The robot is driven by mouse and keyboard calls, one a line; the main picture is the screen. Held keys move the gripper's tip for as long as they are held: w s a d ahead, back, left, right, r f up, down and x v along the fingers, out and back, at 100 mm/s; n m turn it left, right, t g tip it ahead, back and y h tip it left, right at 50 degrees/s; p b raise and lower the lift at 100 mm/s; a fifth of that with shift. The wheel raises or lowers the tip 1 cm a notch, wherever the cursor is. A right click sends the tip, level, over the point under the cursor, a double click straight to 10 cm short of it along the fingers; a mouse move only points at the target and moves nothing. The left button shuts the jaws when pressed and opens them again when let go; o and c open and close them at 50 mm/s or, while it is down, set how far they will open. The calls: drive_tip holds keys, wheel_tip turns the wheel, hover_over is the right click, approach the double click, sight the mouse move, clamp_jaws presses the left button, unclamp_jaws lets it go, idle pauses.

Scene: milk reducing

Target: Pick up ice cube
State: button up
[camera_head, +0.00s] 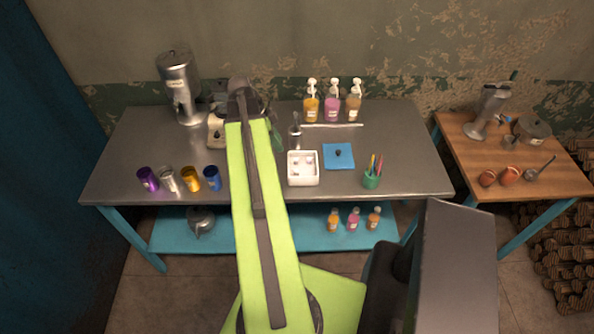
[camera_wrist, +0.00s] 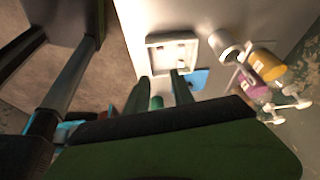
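A white square box (camera_head: 303,183) stands near the middle of the grey table. Small pale pieces (camera_head: 309,160), which look like ice cubes, lie inside it; single cubes are hard to make out. The box also shows in the wrist view (camera_wrist: 149,57), beyond my fingertips, with its open top visible. In the head view my gripper is mostly hidden behind my lime-green arm.
A green cup with coloured sticks (camera_head: 371,179) is at the front right. A metal cylinder (camera_head: 295,137) and several bottles (camera_head: 332,108) stand behind. Coloured cups (camera_head: 191,179) line the front left. A wooden table (camera_head: 555,145) is at right.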

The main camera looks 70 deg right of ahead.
drive_tip(key=b, duration=1.1)
hover_over(296, 171)
drive_tip(key=w+a, duration=0.1)
drive_tip(key=w, duration=0.1)
wheel_tip(296, 171, down, 12)
drive_tip(key=shift+a+r, duration=0.1)
drive_tip(key=shift+r, duration=0.1)
drive_tip(key=shift+s, duration=0.1)
drive_tip(key=b+x, duration=0.5)
drive_tip(key=shift+w+f, duration=0.25)
drive_tip(key=shift+r, duration=0.2)
drive_tip(key=shift+c, duration=0.3)
clamp_jaws()
